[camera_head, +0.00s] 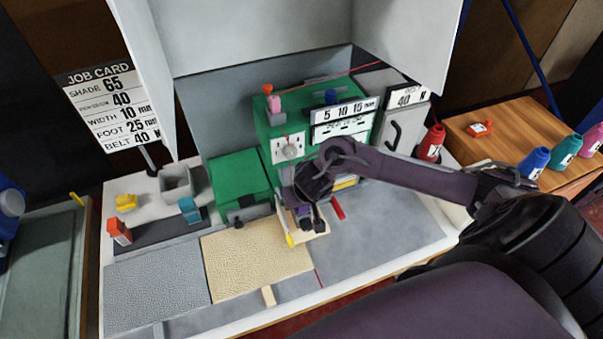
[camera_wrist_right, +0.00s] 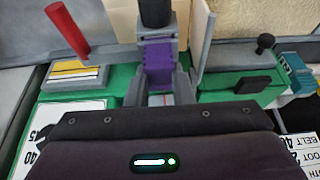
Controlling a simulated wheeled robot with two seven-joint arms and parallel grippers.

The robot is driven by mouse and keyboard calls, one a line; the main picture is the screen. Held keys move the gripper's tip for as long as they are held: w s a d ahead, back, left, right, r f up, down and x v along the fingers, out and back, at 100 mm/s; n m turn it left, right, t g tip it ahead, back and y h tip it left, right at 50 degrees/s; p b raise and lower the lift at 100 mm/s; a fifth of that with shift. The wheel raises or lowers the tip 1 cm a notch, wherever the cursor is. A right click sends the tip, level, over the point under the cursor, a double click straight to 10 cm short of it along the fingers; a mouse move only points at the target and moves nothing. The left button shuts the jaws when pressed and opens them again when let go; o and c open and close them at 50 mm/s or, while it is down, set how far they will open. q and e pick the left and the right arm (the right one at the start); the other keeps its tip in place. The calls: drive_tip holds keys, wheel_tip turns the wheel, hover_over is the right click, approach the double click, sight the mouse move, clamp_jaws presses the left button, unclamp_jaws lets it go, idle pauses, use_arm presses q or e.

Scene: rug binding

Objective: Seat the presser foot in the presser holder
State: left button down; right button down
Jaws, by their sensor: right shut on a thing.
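A purple block (camera_wrist_right: 158,66), which appears to be the presser foot, sits between the two grey fingers of my right gripper (camera_wrist_right: 160,92) in the right wrist view. The gripper is shut on it. A grey part with a black top (camera_wrist_right: 156,14) stands directly beyond the block, in line with it; I cannot tell whether this is the presser holder or whether they touch. My left gripper is not in view.
A red rod (camera_wrist_right: 68,30) stands close to the gripper. A small green housing (camera_head: 240,178) is left of it. An orange block (camera_head: 119,232), a teal block (camera_head: 189,210) and a yellow piece (camera_head: 126,202) lie left. A beige rug (camera_head: 255,262) lies in front. The grey bench (camera_head: 385,230) at right is clear.

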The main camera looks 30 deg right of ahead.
drive_tip(key=shift+f, duration=0.1)
drive_tip(key=c, duration=1.3)
unclamp_jaws()
drive_tip(key=shift+o, duration=0.2)
drive_tip(key=shift+s+r, duration=0.1)
drive_tip(key=shift+r, duration=0.3)
drive_tip(key=p+v, duration=0.4)
drive_tip(key=v, duration=0.7)
drive_tip(key=shift+s+r, duration=0.2)
drive_tip(key=shift+s, duration=0.05)
